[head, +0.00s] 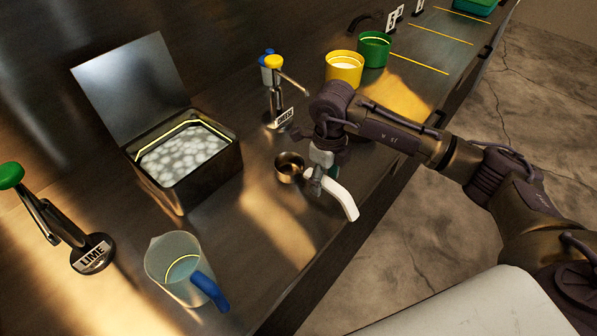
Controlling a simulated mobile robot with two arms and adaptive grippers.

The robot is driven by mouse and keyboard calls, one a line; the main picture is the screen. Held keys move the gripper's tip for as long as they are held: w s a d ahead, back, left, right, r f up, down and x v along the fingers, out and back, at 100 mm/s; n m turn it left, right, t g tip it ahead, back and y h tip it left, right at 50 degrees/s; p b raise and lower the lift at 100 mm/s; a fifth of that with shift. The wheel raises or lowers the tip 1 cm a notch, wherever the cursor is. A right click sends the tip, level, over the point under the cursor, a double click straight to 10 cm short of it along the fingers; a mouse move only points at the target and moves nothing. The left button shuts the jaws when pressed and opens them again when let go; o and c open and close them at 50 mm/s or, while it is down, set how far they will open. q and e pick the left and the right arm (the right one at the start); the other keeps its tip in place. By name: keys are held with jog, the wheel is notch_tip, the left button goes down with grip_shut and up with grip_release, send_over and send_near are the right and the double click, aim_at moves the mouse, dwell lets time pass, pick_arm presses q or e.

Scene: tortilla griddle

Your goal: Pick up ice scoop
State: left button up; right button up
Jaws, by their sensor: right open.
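The ice scoop has a small round metal bowl (288,168) and what looks like a curved white handle (343,198). It lies on the metal counter near the front edge, with the handle pointing toward that edge. My right gripper (319,173) is open and points down over the scoop, where the handle meets the bowl. It hides that part, and I cannot tell whether the fingers touch the handle. My left gripper is not in view.
An open metal ice bin (183,199) full of ice stands left of the scoop. A clear pitcher with a blue handle (208,291) stands at the front left, near the lime press (92,254). A yellow-topped pump (275,91), yellow tub (344,70) and green tub (374,49) stand behind.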

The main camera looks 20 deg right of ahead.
jog(key=shift+s+f, duration=0.1)
jog(key=shift+f, duration=1.25)
grip_shut()
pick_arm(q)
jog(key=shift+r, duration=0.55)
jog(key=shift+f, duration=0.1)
pick_arm(e)
jog(key=shift+r, duration=0.2)
jog(key=shift+r, duration=0.25)
jog(key=r, duration=0.1)
jog(key=r+b, duration=0.2)
jog(key=shift+s+d+r, duration=0.25)
jog(key=shift+s+d, duration=0.05)
jog(key=shift+s, duration=0.1)
pick_arm(q)
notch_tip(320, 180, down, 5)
jog(key=b, duration=0.2)
jog(key=shift+b, duration=0.35)
pick_arm(e)
jog(key=s+d+r, duration=0.4)
jog(key=s+r, duration=0.2)
jog(key=s, duration=0.4)
jog(key=shift+r, duration=0.35)
jog(key=shift+w+d, duration=0.1)
